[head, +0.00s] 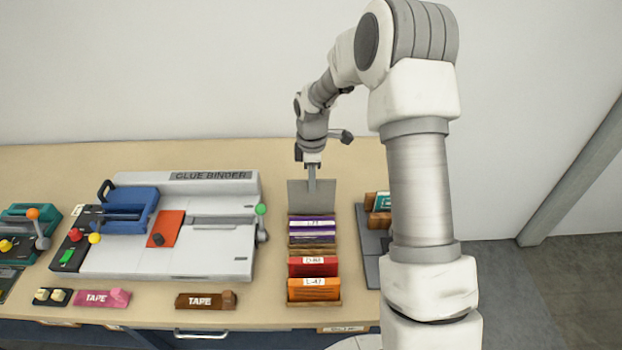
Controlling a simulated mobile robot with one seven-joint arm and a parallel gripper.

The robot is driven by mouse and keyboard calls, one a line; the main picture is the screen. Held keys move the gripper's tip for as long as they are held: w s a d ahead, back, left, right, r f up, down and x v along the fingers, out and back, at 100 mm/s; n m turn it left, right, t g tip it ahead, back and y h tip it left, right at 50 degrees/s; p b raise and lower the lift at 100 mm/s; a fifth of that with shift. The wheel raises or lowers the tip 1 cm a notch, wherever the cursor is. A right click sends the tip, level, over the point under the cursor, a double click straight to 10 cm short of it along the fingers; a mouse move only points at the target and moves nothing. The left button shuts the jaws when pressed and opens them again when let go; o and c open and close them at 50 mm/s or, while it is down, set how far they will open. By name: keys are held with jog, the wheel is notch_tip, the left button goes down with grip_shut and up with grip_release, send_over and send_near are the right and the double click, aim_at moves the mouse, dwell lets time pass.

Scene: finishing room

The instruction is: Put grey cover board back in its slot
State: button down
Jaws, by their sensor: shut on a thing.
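The grey cover board (301,196) is a flat grey panel. It stands upright at the back end of a wooden slotted rack (313,303). My gripper (312,177) is above the rack, pointing down, and shut on the board's top edge. The board's lower edge is hidden behind the purple boards, so I cannot tell whether it sits in a slot. The rack also holds purple boards (312,222) with a white label, a red board (313,270) and an orange board (314,293) at the front.
A glue binder (165,255) with a blue clamp (128,212) and levers stands left of the rack. A dark-based device (368,245) stands close on the right, partly behind my arm.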

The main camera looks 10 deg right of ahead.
jog(key=b, duration=0.3)
send_over(312, 213)
jog(key=shift+w+f, duration=0.2)
jog(key=shift+f, duration=2.5)
jog(key=shift+f+b, duration=0.65)
jog(key=c, duration=1.2)
grip_release()
jog(key=shift+c, duration=0.2)
jog(key=shift+r+p, duration=3.6)
jog(key=shift+r, duration=1.85)
jog(key=shift+r, duration=0.1)
